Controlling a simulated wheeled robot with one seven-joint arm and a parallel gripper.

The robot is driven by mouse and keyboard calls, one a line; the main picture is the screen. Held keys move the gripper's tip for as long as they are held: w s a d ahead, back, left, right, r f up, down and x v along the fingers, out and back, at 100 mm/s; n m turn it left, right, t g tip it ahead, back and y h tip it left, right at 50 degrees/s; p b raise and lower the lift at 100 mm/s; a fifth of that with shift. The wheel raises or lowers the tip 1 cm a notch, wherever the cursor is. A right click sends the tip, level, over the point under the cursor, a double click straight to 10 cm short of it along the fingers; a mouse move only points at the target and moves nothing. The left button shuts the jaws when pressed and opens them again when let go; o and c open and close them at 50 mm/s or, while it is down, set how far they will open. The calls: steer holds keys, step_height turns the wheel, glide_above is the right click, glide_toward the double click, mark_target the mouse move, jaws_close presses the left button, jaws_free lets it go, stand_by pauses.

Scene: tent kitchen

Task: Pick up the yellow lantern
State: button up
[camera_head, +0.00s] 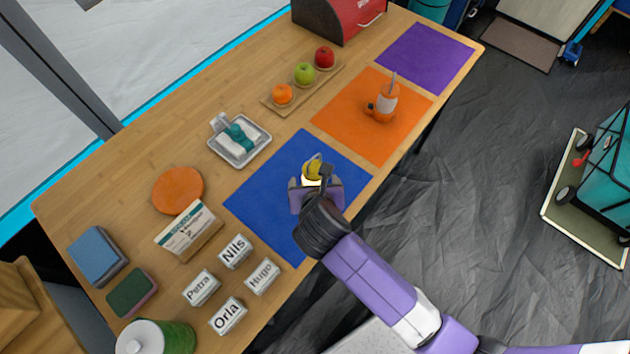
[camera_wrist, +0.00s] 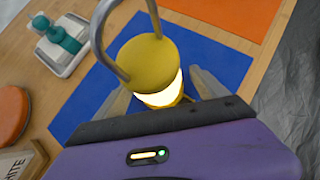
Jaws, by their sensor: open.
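The yellow lantern (camera_head: 312,169) stands on the blue mat (camera_head: 262,192) on the wooden table. It has a yellow cap, a glowing white middle and a grey wire handle. In the wrist view the lantern (camera_wrist: 150,66) is upright between the two fingers of my gripper (camera_wrist: 162,92). In the head view my gripper (camera_head: 315,184) covers the lantern's lower part. I cannot tell whether either finger touches it.
A tray (camera_head: 240,157) with a teal-and-white item is to the left. Name blocks (camera_head: 235,252) and a sign (camera_head: 188,231) stand at the front left. The blue mat around the lantern is otherwise clear.

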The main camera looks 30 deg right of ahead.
jaws_close()
stand_by(0.3)
steer(key=shift+r, duration=0.1)
step_height(320, 180, up, 20)
steer(key=p, duration=0.3)
stand_by(0.3)
